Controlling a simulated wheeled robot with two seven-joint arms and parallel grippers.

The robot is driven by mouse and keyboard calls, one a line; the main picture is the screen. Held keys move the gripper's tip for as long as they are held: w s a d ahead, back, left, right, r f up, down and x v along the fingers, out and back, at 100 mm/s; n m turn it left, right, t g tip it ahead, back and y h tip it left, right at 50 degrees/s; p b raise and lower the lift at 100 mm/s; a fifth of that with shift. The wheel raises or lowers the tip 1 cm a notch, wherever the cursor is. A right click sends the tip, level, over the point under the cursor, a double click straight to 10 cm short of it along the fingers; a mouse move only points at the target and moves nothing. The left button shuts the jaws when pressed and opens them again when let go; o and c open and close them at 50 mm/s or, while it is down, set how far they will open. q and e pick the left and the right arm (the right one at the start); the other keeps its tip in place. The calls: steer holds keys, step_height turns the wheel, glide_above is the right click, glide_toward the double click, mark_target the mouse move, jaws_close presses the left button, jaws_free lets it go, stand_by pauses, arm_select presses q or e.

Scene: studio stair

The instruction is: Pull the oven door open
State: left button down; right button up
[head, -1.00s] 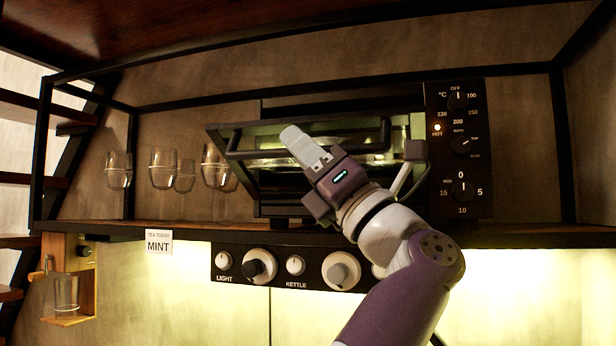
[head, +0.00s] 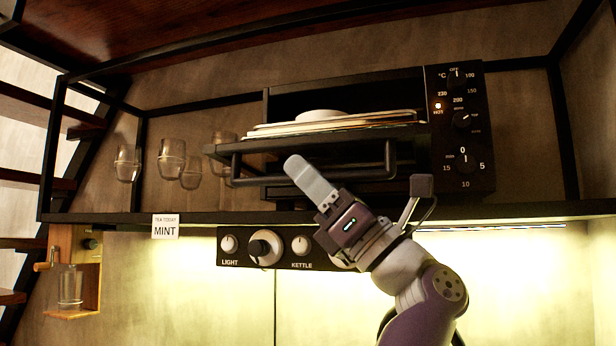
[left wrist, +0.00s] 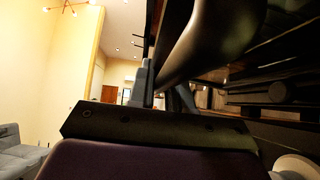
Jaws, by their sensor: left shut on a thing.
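The black oven (head: 350,95) stands on the shelf, and its door (head: 222,150) is swung down to nearly level, seen edge-on from below. The door's dark handle bar (head: 365,174) runs along the front. My left gripper (head: 302,170) comes up from the lower right and is shut on the handle bar; one pale finger shows in front of it and hides part of the bar. In the left wrist view, a large dark rounded bar (left wrist: 212,40) passes close beside the grey finger. My right gripper is not in view.
Inside the oven are stacked flat racks or trays (head: 340,126) with a white dish (head: 320,114) on top. The knob panel (head: 462,125) is at the right. Several glasses (head: 172,158) stand left of the door. A switch panel (head: 228,262) hangs under the shelf.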

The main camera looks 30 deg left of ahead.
arm_select(q)
steer(key=c, duration=1.1)
jaws_free()
steer(key=shift+f, duration=0.1)
steer(key=b+v, duration=0.4)
steer(key=v, duration=0.8)
steer(key=shift+d+f+b, duration=0.15)
steer(key=shift+d+b, duration=0.1)
steer(key=shift+b, duration=0.05)
